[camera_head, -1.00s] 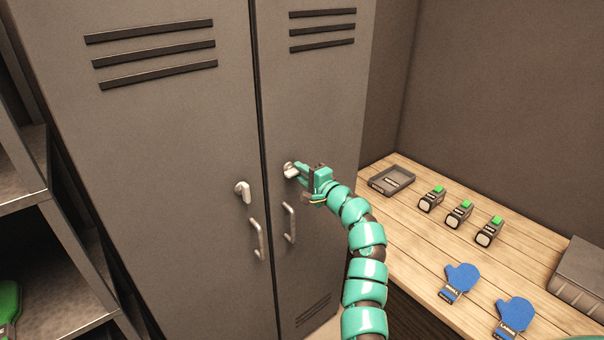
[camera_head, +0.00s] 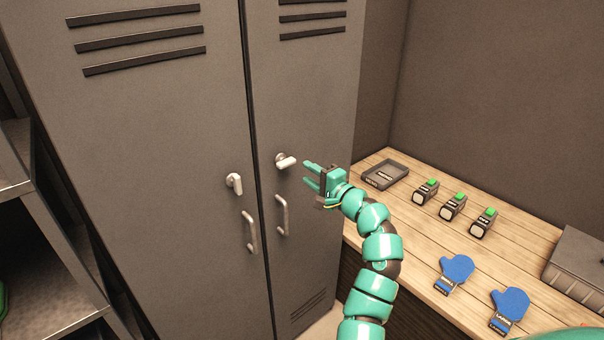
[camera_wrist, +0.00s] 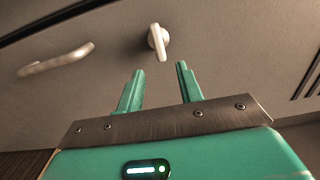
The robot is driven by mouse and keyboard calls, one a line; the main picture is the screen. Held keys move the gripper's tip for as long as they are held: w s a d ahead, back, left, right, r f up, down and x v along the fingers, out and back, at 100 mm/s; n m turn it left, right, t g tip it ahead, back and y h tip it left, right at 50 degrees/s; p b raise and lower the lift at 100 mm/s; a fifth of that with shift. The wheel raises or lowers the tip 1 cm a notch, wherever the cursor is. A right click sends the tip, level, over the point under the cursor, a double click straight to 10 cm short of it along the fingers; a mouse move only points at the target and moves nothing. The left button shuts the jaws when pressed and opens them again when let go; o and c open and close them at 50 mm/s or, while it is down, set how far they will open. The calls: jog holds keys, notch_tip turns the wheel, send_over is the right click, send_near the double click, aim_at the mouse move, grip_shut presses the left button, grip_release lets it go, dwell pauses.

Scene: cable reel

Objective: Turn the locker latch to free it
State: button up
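The locker (camera_head: 150,140) has two closed grey doors. The right door's latch (camera_head: 285,161) is a pale knob whose lever lies roughly sideways, pointing right in the head view. The left door's latch (camera_head: 235,183) has its lever pointing down. My gripper (camera_head: 308,173) is open and empty, just right of the right door's latch and apart from it. In the wrist view that latch (camera_wrist: 158,42) sits ahead of my open fingers (camera_wrist: 160,80), with a clear gap between.
Bar handles hang below the latches on the left door (camera_head: 249,233) and right door (camera_head: 282,215). A wooden bench (camera_head: 400,220) at right carries a tray (camera_head: 386,175), several small devices with green tops, blue mitts (camera_head: 456,271) and a grey box (camera_head: 578,262). Shelves stand at left.

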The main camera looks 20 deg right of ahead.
jog(key=b+v, duration=0.3)
jog(key=v, duration=0.7)
dwell(0.3)
